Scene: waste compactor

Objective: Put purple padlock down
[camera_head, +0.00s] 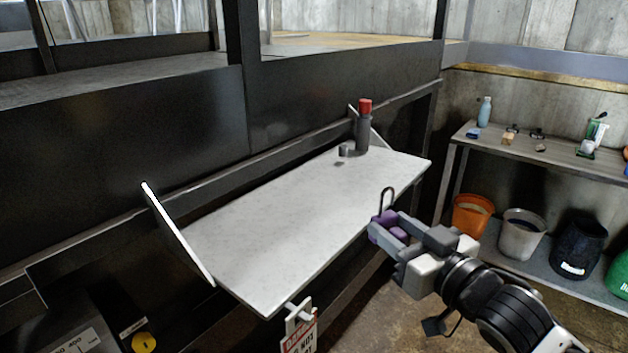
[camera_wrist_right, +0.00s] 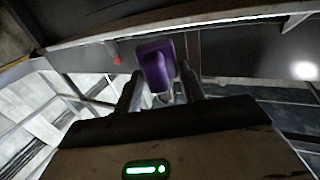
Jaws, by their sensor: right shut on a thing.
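The purple padlock (camera_head: 389,227) has a dark shackle that points up in the head view. My right gripper (camera_head: 393,232) is shut on it and holds it by the right front edge of the white shelf (camera_head: 290,225). I cannot tell if the padlock touches the shelf. In the right wrist view, the purple padlock body (camera_wrist_right: 154,66) sits between the two fingers of the right gripper (camera_wrist_right: 160,85). My left gripper is in neither view.
A dark cylinder with a red top (camera_head: 363,125) and a small grey object (camera_head: 344,150) stand at the shelf's far end. The shelf's middle is clear. A tag (camera_head: 300,332) hangs at its front. A rack with buckets (camera_head: 472,215) stands at right.

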